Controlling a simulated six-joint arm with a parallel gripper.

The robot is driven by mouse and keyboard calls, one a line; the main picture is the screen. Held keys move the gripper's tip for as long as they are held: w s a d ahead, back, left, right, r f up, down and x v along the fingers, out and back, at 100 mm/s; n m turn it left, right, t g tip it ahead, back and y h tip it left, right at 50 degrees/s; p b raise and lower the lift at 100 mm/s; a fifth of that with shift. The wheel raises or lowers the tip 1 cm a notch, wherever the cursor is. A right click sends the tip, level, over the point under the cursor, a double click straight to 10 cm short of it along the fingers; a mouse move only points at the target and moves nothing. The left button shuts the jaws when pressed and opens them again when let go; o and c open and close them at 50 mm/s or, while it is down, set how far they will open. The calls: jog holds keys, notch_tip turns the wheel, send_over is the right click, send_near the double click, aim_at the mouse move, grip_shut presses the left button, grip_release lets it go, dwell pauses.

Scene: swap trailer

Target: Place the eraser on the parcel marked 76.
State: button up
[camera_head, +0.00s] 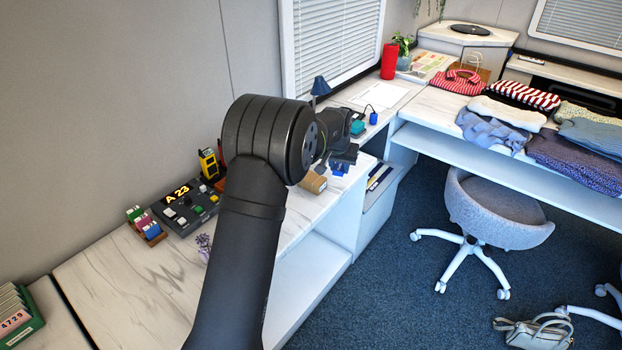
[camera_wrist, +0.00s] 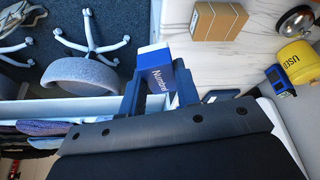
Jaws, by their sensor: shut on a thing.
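My gripper (camera_wrist: 158,86) is shut on the eraser (camera_wrist: 157,72), a blue block with white lettering and a white end. In the head view, my gripper (camera_head: 343,165) is over the edge of the white marble-patterned counter, and a bit of the blue eraser (camera_head: 340,169) shows below it. A brown cardboard parcel (camera_wrist: 219,20) lies on the counter beside the gripper. It also shows in the head view (camera_head: 313,182), partly behind my arm. No number is readable on it.
In the wrist view, a yellow container marked USED (camera_wrist: 297,62), a small blue device (camera_wrist: 280,80) and a silver dome (camera_wrist: 295,20) stand beyond the parcel. A dark panel reading A 23 (camera_head: 184,207) sits further left. A grey chair (camera_head: 495,210) stands right of the counter.

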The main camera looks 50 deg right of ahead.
jog(key=shift+s+d+r+n, duration=0.15)
jog(key=shift+s+d+n, duration=0.05)
jog(key=shift+d, duration=0.35)
jog(key=shift+s+d+r+n, duration=0.1)
jog(key=shift+s+d+n, duration=0.1)
jog(key=shift+d, duration=0.35)
send_over(319, 179)
jog(key=s+a, duration=0.1)
jog(key=a, duration=0.1)
jog(key=f, duration=0.6)
jog(key=shift+d+f, duration=0.15)
jog(key=shift+d, duration=0.1)
jog(key=shift+w+f, duration=0.15)
jog(key=shift+f, duration=1.9)
jog(key=shift+f, duration=0.15)
jog(key=o, duration=1)
jog(key=shift+c, duration=0.2)
